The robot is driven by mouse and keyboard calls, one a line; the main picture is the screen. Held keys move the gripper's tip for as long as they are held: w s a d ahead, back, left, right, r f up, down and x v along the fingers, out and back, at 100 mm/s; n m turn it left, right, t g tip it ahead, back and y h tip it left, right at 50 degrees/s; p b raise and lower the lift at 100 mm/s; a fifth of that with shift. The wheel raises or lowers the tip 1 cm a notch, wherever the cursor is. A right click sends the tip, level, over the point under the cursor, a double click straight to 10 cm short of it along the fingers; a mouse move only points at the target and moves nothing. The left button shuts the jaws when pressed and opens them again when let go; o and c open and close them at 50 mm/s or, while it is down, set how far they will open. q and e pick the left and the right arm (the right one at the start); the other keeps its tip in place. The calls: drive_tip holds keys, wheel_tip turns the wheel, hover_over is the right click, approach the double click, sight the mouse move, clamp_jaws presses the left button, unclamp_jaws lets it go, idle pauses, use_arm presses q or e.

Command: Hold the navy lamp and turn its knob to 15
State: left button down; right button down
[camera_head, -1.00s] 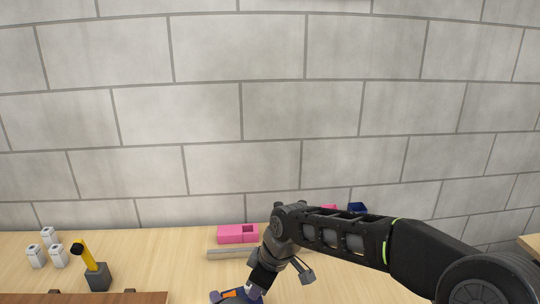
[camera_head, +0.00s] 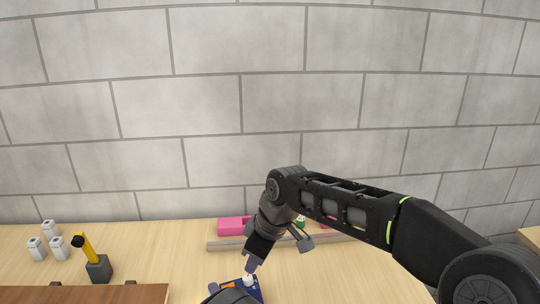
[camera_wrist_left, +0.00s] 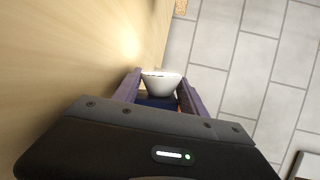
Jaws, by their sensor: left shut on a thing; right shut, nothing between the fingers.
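The navy lamp (camera_head: 257,292) shows as a dark blue piece at the bottom edge of the head view, partly hidden by a dark rounded part of my own. A small white part (camera_head: 248,281) sits on it; I cannot tell whether this is the knob. My right gripper (camera_head: 252,268) points down just above that part, shut and empty. In the left wrist view, my left gripper (camera_wrist_left: 160,84) is shut on the navy lamp (camera_wrist_left: 157,103), with a white cup-shaped part (camera_wrist_left: 161,86) beyond it. The knob's numbers cannot be read.
A pink block (camera_head: 232,226) stands near a wooden strip (camera_head: 226,244) at the back. A yellow-armed thing with a dark base (camera_head: 98,268) and several white blocks (camera_head: 37,248) stand at the left. A brown board (camera_head: 90,295) lies at the front left. The table between is clear.

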use_arm(q)
drive_tip(key=shift+f, duration=0.1)
drive_tip(key=c, duration=0.6)
unclamp_jaws()
drive_tip(key=shift+s, duration=0.1)
drive_tip(key=shift+o, duration=0.2)
drive_tip(key=shift+s+d, duration=0.1)
drive_tip(key=shift+s, duration=0.1)
drive_tip(key=v, duration=1.1)
drive_tip(key=shift+s+r, duration=0.2)
drive_tip(key=shift+r, duration=0.05)
